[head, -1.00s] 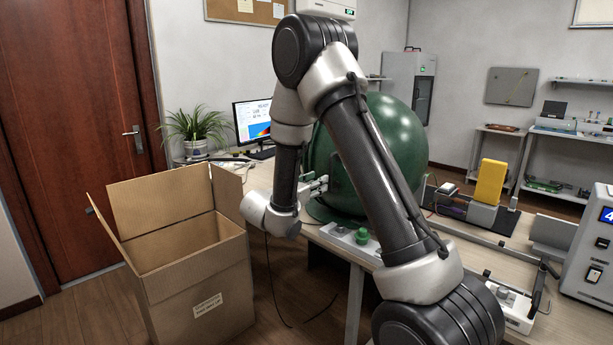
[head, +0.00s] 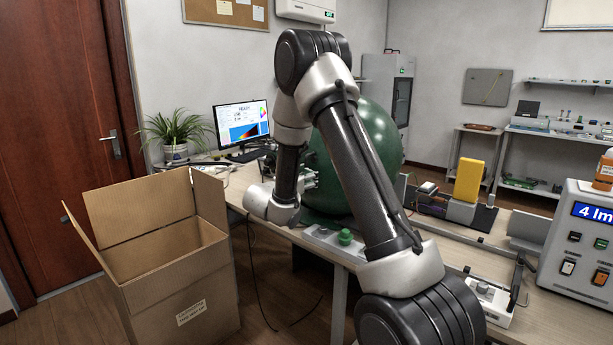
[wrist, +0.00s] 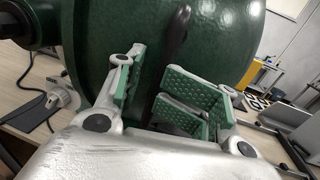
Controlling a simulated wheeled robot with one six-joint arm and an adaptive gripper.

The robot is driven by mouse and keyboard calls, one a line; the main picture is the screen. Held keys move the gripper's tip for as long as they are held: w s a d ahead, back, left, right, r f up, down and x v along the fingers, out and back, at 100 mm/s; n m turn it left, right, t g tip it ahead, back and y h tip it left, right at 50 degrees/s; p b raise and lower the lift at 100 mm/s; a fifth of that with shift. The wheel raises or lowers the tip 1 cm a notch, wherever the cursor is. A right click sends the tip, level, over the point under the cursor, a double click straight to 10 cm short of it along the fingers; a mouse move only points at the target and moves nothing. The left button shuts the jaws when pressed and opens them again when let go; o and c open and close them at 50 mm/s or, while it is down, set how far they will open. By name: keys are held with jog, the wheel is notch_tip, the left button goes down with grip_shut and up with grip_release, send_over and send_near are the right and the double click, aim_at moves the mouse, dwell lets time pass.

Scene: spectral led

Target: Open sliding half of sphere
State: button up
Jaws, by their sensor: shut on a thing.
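The large green sphere (head: 378,135) stands on the desk, partly hidden behind my arm in the head view. Its glossy dark green shell (wrist: 90,45) fills much of the wrist view. A dark, slim handle (wrist: 180,32) runs along the shell and down between my fingers. My gripper (wrist: 168,82), with green-padded fingers on both sides of the handle, is shut on it. In the head view my gripper (head: 309,180) is at the sphere's left side, partly hidden by my wrist. I cannot make out an opening in the sphere.
An open cardboard box (head: 180,290) stands on the floor left of the desk (head: 262,217). A small base with a green knob (head: 345,237) sits at the desk's front edge. A yellow block (head: 468,180) and a control box (head: 575,250) are to the right.

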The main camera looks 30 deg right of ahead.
jog(key=shift+w, duration=0.1)
grip_shut()
jog(key=shift+o, duration=0.9)
grip_release()
jog(key=shift+a, duration=0.25)
jog(key=v, duration=0.8)
jog(key=shift+s+a, duration=0.3)
jog(key=v, duration=1.2)
jog(key=shift+d, duration=0.1)
